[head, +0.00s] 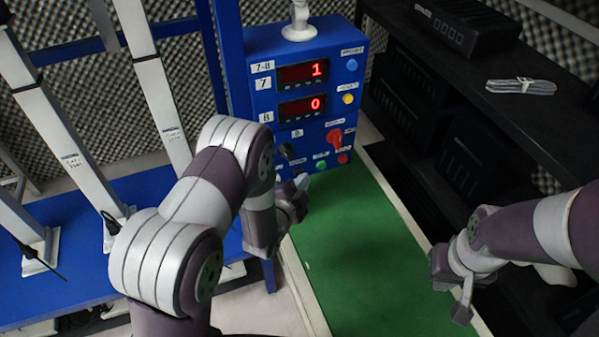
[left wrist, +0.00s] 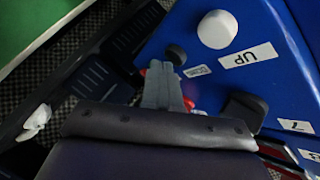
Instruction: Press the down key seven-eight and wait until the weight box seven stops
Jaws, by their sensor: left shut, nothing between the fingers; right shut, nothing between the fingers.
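The blue control box (head: 335,65) has a red display for 7 (head: 303,73) reading 1 and one for 8 (head: 302,107) reading 0. My left gripper (head: 301,183) is shut and empty at the box's lower left. In the left wrist view its closed fingertips (left wrist: 163,75) are at a black round key (left wrist: 176,54) beside a small label that seems to read DOWN. Whether they touch it I cannot tell. A white key (left wrist: 217,29) sits beside the UP label. My right gripper (head: 458,295) is shut and empty, well away from the box. I cannot identify weight box seven.
The box also carries a red rotary switch (head: 334,137), a green button (head: 321,165), and blue and yellow buttons. White posts (head: 70,140) stand on a blue bench at left. A green strip (head: 365,250) covers the floor. Black shelving (head: 470,90) stands at right.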

